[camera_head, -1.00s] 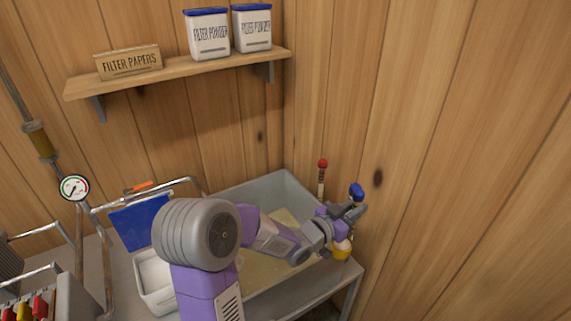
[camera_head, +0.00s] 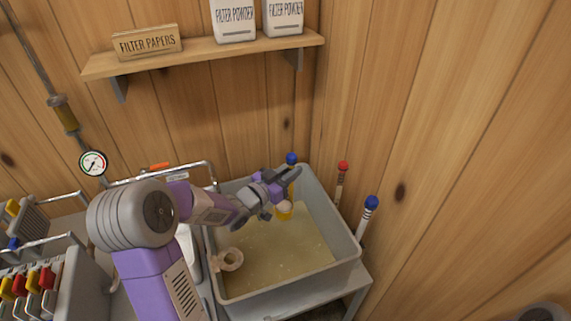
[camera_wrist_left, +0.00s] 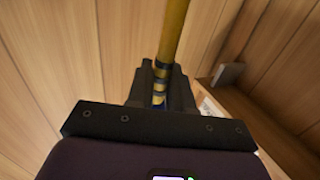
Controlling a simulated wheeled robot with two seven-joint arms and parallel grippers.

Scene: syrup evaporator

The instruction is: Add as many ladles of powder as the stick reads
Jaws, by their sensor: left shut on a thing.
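A red-knobbed stick (camera_head: 342,175) and a blue-knobbed stick (camera_head: 366,215), both banded, stand along the tank's right side. Two filter powder tubs (camera_head: 234,22) stand on the shelf. My right gripper is not in view.
The tank holds cloudy yellowish liquid. A pale round cup-like piece (camera_head: 231,259) sits at its left side. The wooden shelf (camera_head: 200,57) with a filter papers box (camera_head: 147,42) hangs above. A pressure gauge (camera_head: 93,163) and metal rails stand at left.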

